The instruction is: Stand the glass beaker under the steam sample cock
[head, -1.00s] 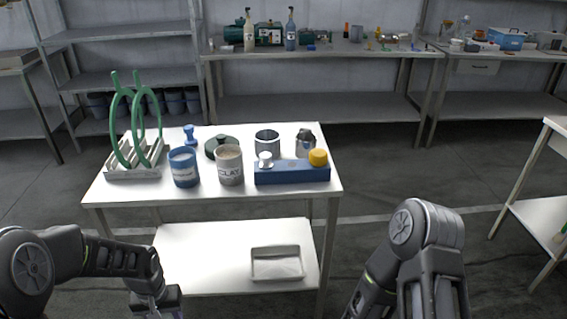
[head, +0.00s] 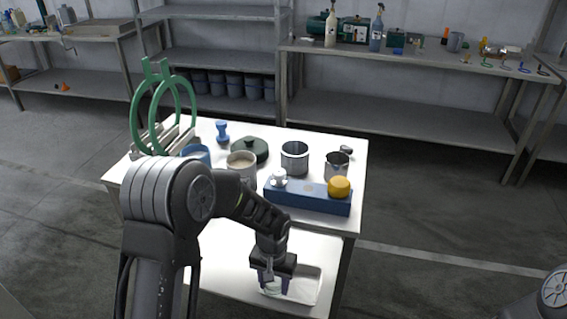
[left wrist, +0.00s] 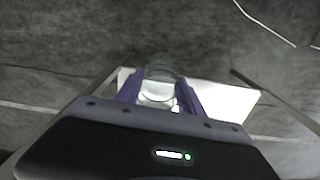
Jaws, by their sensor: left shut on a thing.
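My left gripper (head: 273,284) reaches down in front of the white table, over the tray on its lower shelf in the head view. In the left wrist view its purple fingers (left wrist: 160,95) are shut on a clear glass beaker (left wrist: 157,90), one finger on each side. The beaker is mostly hidden by the gripper in the head view. Of my right arm only a part shows at the lower right of the head view; its gripper is out of view. I cannot make out the steam sample cock in these frames.
The white table (head: 345,222) carries a green-ringed rack (head: 163,105), a blue block (head: 310,198) with a yellow knob, and several pots. A pale tray (head: 312,287) is on its lower shelf. Shelving and a bench (head: 420,57) stand behind. Open floor (head: 440,215) lies to the right.

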